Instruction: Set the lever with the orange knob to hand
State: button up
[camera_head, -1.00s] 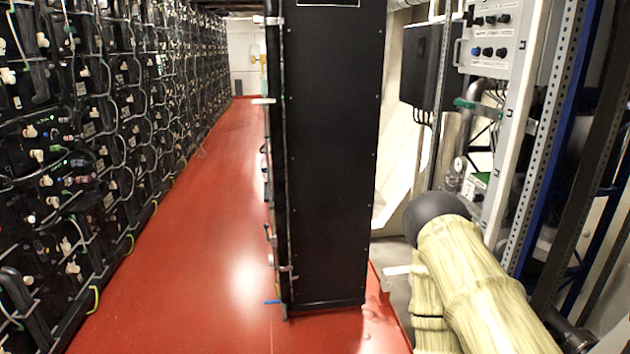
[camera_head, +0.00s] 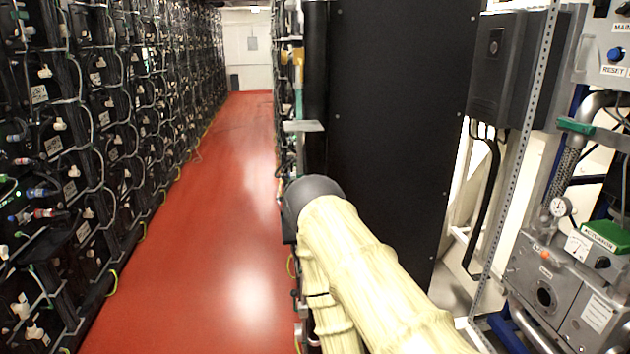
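I cannot make out for certain a lever with an orange knob. A small orange spot (camera_head: 545,254) shows on the front of a grey metal unit (camera_head: 560,290) at the lower right; its shape is too small to tell. My arm, in a pale yellow cover with a dark rounded end, reaches up from the bottom middle, in front of the black cabinet's lower left edge. My gripper does not show, so its state is hidden.
A black cabinet (camera_head: 400,120) stands in the middle. Racks of batteries (camera_head: 110,130) line the left. The red floor (camera_head: 225,210) of the aisle is clear. At the right are a grey panel with a RESET label (camera_head: 613,71), a gauge (camera_head: 560,207) and a green box (camera_head: 605,236).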

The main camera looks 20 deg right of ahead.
aim_at(545, 255)
jog(key=z, duration=0.45)
jog(key=i, duration=1.35)
jog(key=z, duration=1.5)
jog(key=i, duration=0.6)
jog(key=z, duration=0.45)
